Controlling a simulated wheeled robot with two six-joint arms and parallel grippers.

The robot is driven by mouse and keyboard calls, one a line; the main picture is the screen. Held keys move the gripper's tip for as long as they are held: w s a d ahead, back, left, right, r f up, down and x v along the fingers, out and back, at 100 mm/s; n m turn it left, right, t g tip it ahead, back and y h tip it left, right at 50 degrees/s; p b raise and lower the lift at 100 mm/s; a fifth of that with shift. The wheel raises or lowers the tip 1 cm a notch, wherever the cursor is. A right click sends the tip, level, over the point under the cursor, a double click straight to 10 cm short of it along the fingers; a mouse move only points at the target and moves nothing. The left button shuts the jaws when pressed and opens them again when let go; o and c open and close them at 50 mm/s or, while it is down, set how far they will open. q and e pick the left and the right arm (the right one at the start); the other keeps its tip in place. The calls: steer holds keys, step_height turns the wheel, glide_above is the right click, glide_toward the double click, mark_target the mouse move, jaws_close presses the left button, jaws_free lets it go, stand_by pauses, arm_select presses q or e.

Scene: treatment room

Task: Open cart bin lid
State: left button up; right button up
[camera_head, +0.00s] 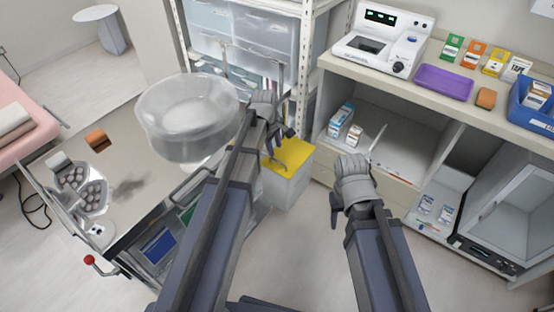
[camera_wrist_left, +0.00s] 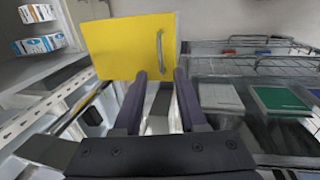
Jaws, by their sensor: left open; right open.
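The bin (camera_head: 287,187) is a white box with a flat yellow lid (camera_head: 298,156), standing on the floor at the right end of the steel cart. The lid lies shut on it. In the left wrist view the lid (camera_wrist_left: 120,46) fills the top middle, with a grey bar handle (camera_wrist_left: 160,52) near its right edge. My left gripper (camera_head: 274,128) is open and empty above the bin, hiding part of the lid. Its two fingers (camera_wrist_left: 160,78) point at the lid in the wrist view. My right gripper (camera_head: 355,175) is open and empty, right of the bin.
The steel cart (camera_head: 125,205) holds a large clear drum (camera_head: 190,120) close to my left arm. A shelf counter (camera_head: 400,75) with boxes and a purple tray (camera_head: 443,83) stands on the right. A storage rack (camera_head: 303,90) rises behind the bin. The floor in front is clear.

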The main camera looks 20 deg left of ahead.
mark_target(278, 161)
arm_select(q)
steer(key=f+b, duration=0.2)
steer(key=w+f+b, duration=0.1)
steer(key=f+b, duration=0.3)
steer(key=f, duration=0.1)
steer(key=shift+w+d+f+b, duration=0.1)
steer(key=shift+w+d+b, duration=0.15)
steer(key=shift+b, duration=0.15)
steer(key=shift+s, duration=0.1)
jaws_close()
stand_by(1.0)
